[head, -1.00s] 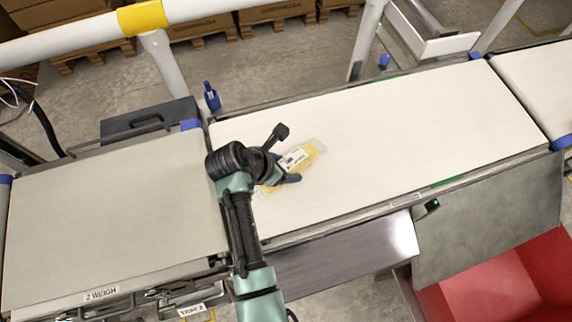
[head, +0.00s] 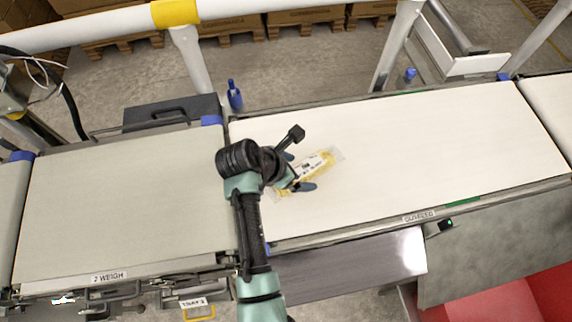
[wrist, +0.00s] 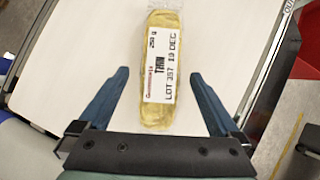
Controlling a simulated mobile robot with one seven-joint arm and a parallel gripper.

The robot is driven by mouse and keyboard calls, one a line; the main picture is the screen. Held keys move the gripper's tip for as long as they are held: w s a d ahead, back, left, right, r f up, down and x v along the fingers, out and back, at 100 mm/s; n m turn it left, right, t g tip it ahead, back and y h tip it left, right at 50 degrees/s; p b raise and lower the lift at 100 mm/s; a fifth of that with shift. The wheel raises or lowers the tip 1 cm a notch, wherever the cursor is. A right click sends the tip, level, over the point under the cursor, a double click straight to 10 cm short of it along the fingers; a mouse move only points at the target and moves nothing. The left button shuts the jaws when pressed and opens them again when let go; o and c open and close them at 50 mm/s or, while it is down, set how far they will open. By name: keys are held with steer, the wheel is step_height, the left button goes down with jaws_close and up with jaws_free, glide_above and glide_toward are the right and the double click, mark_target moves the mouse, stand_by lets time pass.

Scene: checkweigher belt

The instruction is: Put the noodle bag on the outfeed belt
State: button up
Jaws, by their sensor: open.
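The noodle bag (head: 322,166), a clear pack of yellow noodles with a white printed label, lies flat on the white outfeed belt (head: 440,145), near its left end. In the wrist view the bag (wrist: 160,62) runs lengthwise up the picture, label facing up. My gripper (head: 301,172) is over the near end of the bag, and its jaws are open. In the wrist view one blue finger shows on each side of the bag, with a gap on both sides. I cannot tell how high the fingertips are above the belt. My gripper hides part of the bag in the head view.
The grey weigh belt (head: 130,200) is left of the outfeed belt. A blue bottle (head: 235,97) stands behind the belts. A metal plate (head: 350,270) and a red bin (head: 500,305) are in front. Most of the outfeed belt is clear.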

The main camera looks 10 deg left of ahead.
steer(key=v, duration=1)
steer(key=w+r+m+t+y, duration=0.1)
steer(key=w+r+m+t, duration=0.35)
steer(key=r, duration=0.65)
steer(key=w+r+m+t+y, duration=0.25)
steer(key=w+r+m, duration=0.2)
steer(key=r, duration=0.55)
steer(key=w+r+m+t+y, duration=0.1)
steer(key=w+r+m+t, duration=0.3)
steer(key=r, duration=0.7)
steer(key=s+d+r+m+t, duration=0.1)
steer(key=s+r+m+t, duration=0.3)
steer(key=r, duration=0.5)
steer(key=s+d+r+m+t, duration=0.2)
steer(key=s+r+m+t, duration=0.2)
steer(key=r, duration=0.5)
steer(key=s+d+r+m+t, duration=0.2)
steer(key=s+r+m+t, duration=0.2)
steer(key=s+r, duration=0.4)
steer(key=shift+d+r+m, duration=0.15)
steer(key=shift+r+m, duration=0.35)
steer(key=shift+r, duration=0.45)
steer(key=shift+y, duration=0.25)
